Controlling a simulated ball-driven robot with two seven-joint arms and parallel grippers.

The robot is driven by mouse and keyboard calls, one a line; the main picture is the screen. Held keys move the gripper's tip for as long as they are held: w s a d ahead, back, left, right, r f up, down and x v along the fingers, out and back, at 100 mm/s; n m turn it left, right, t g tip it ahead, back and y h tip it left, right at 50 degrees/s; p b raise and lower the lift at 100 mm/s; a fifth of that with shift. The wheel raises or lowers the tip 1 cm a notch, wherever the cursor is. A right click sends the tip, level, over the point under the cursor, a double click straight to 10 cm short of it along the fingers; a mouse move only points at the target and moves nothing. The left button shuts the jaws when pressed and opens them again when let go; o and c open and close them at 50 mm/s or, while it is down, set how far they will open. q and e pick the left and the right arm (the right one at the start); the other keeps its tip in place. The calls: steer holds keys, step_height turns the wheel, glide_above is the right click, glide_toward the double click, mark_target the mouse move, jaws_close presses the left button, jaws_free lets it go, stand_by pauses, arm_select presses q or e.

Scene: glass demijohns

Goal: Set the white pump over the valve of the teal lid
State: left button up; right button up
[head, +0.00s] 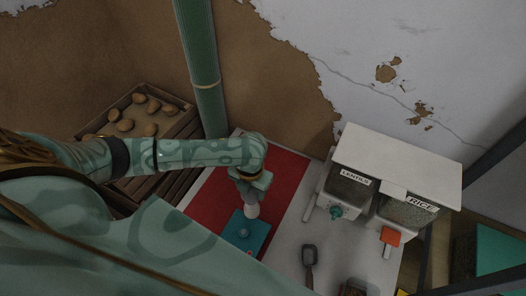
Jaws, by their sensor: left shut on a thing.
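My left gripper (251,198) reaches in from the left and points down over the table. It is shut on the white pump (252,211), whose pale lower part shows below the fingers. The teal lid (261,233) is a flat square just below and in front of the pump. Its small round valve (243,232) shows near the lid's middle, a little left of and nearer than the pump. I cannot tell the gap in height between pump and lid. My right gripper is not in view.
The lid lies by a red mat (286,173) on a pale table (286,240). A white dispenser (396,163) labelled LENTILS and RICE stands to the right. A dark scoop (309,256) lies in front of it. A wooden crate (183,127) and a green pipe (199,50) are behind my arm.

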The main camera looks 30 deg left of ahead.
arm_select(q)
steer(key=s+r+p, duration=0.5)
steer(key=s, duration=0.2)
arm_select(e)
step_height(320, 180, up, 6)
arm_select(q)
steer(key=shift+d+f+b, duration=0.15)
steer(key=shift+f+b, duration=1.35)
steer(key=shift+b, duration=0.45)
steer(key=shift+d+f+b, duration=0.15)
steer(key=shift+f+b, duration=1.3)
steer(key=shift+b, duration=0.5)
steer(key=shift+o, duration=0.5)
steer(key=shift+r, duration=0.2)
jaws_close()
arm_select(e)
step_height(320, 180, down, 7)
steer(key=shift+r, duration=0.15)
arm_select(q)
steer(key=shift+f+p, duration=0.3)
steer(key=shift+p, duration=0.05)
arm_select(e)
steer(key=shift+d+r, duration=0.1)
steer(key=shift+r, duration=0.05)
arm_select(q)
steer(key=shift+r, duration=0.1)
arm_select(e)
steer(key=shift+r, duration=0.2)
